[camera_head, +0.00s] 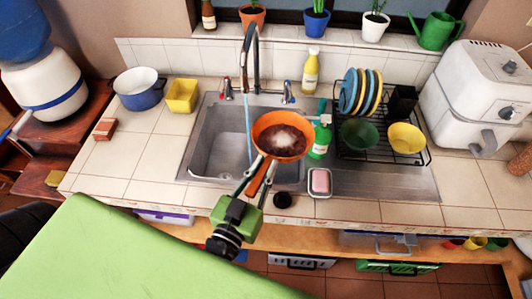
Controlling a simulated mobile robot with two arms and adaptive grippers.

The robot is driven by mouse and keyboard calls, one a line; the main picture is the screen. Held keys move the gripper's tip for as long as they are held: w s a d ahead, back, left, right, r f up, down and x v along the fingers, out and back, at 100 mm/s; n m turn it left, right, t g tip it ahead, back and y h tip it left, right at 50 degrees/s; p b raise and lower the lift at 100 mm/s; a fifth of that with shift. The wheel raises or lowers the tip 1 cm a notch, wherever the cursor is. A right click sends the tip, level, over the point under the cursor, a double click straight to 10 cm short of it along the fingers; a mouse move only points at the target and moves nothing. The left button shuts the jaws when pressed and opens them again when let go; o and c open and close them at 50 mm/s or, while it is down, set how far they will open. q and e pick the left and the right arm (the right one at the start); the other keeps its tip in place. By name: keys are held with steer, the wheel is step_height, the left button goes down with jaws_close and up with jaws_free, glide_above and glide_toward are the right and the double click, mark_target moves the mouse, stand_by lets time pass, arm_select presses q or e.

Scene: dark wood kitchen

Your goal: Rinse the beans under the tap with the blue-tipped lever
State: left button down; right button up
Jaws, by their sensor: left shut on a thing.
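An orange pan-like strainer (258,134) with dark red-brown beans (280,142) in it is held above the sink. A whitish patch shows on the beans. My left gripper (258,174) is shut on the strainer's orange handle (262,178). The tap (250,48) arches over the sink, and a thin blue stream of water (248,118) falls from it just left of the strainer. The blue-tipped lever (288,93) stands right of the tap. The red-tipped lever (227,88) stands left of it. My right gripper is not in view.
The steel sink (197,140) lies below. A green bottle (321,139) and a pink sponge in a dish (320,182) are close on the right. A rack with plates (365,92) and bowls stands beyond. A yellow bottle (310,72) stands behind. The left counter is mostly clear.

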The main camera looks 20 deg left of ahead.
arm_select(q)
steer(key=shift+w+a+b, duration=0.3)
steer(key=shift+a+b, duration=0.05)
steer(key=shift+a, duration=0.05)
steer(key=w+a+f+b, duration=0.2)
steer(key=w+a+b, duration=0.2)
steer(key=a, duration=0.8)
steer(key=shift+w+f, duration=0.2)
steer(key=shift+w, duration=0.5)
steer(key=shift+d, duration=0.1)
steer(key=shift+w+d, duration=0.25)
steer(key=shift+w, duration=0.3)
steer(key=shift+s, duration=0.1)
steer(key=shift+s+a+p, duration=0.3)
steer(key=shift+s, duration=0.2)
steer(key=shift+w, duration=0.1)
